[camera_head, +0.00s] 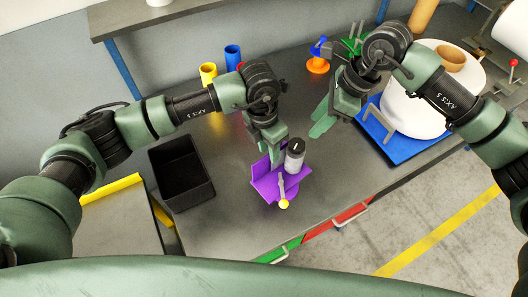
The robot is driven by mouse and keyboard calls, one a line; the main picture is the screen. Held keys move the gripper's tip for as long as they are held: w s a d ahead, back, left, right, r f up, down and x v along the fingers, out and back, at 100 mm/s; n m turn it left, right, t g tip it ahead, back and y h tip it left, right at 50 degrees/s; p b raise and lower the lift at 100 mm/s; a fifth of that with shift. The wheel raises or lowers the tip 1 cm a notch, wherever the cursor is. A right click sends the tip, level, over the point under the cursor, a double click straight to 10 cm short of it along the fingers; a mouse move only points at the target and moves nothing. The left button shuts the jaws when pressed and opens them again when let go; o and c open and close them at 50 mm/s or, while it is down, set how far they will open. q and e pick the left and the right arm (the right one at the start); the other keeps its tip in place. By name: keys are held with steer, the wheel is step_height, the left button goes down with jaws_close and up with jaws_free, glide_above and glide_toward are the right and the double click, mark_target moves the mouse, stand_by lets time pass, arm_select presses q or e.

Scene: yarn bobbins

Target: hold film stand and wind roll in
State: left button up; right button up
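A purple film stand (266,183) sits on the grey table near its front edge. A pale roll with a dark top (295,158) stands upright at the stand's right side. A small crank with a yellow knob (284,204) is at the stand's front. My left gripper (276,160) points down at the back of the stand, beside the roll; its fingertips are partly hidden, so whether it grips the stand is unclear. My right gripper (318,130) is behind and to the right of the roll, apart from it, above the table. Its fingers appear spread and empty.
A black open bin (181,193) is left of the stand. Yellow (208,71) and blue (233,54) cylinders stand at the back. An orange spool (317,66) is back centre. A large white roll (420,112) on a blue base (402,150) occupies the right.

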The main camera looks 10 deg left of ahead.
mark_target(264, 174)
arm_select(q)
steer(key=shift+s+a+f+y, duration=0.4)
steer(key=shift+a+f+y, duration=0.15)
steer(key=shift+f, duration=0.25)
step_height(264, 174, down, 7)
steer(key=shift+f, duration=0.2)
jaws_close()
steer(key=shift+w, duration=0.1)
stand_by(0.8)
